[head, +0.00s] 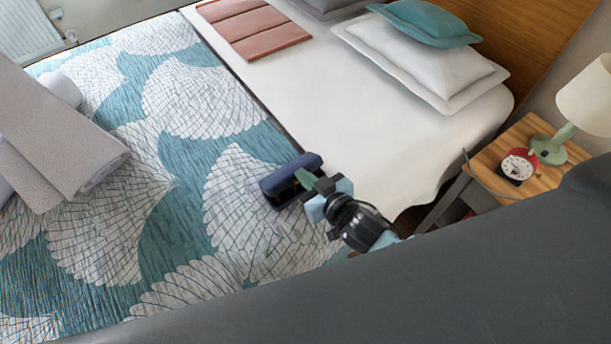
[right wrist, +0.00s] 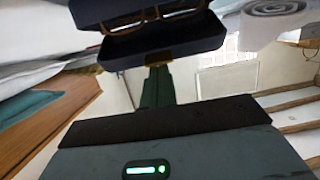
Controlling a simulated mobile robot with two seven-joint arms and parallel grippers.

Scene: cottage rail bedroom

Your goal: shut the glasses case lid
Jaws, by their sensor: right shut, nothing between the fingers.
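The dark navy glasses case (head: 278,190) lies on the patterned bedspread. Its lid (head: 303,163) stands open. In the right wrist view the case (right wrist: 165,43) is at the top, with brown-framed glasses (right wrist: 155,18) between its two halves and a brass-coloured clasp (right wrist: 159,60) on the near edge. My right gripper (head: 305,180) is shut and empty, its green fingertips right at the open side of the case. In the right wrist view its fingers (right wrist: 158,80) point at the clasp edge; I cannot tell whether they touch. My left gripper is not in view.
The bedspread (head: 185,160) is clear around the case. Rolled grey towels (head: 75,150) lie at the left. Pillows (head: 420,60) and a folded pink cloth (head: 252,27) lie farther back.

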